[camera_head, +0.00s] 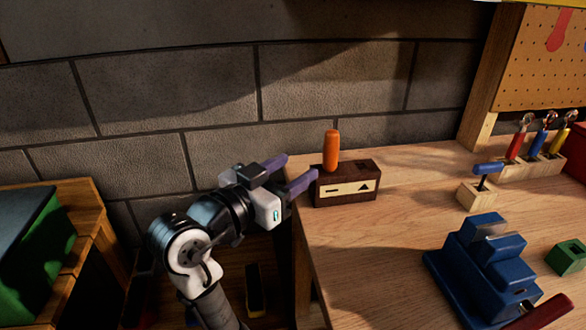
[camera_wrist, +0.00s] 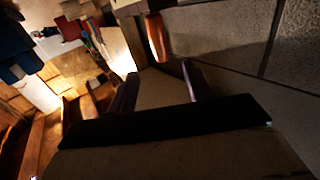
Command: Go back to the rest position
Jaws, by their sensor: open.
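My gripper (camera_head: 300,171) is open, with its two purple fingers apart, at the left edge of the workbench. In the head view its fingertips are just left of a dark wooden block (camera_head: 346,199) with a pale label. An orange-handled tool (camera_head: 331,151) stands upright in that block. In the wrist view my gripper's fingers (camera_wrist: 158,88) show apart, and the orange handle (camera_wrist: 156,37) is beyond them. I cannot tell whether a finger touches the block. Nothing is seen held between the fingers.
The wooden workbench (camera_head: 400,240) carries a blue vise (camera_head: 485,265), a green block (camera_head: 567,257), a small block with a blue-handled tool (camera_head: 487,169) and a rack of several tools (camera_head: 530,165). A grey block wall (camera_head: 220,90) stands behind. A green box (camera_head: 40,245) is at the left.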

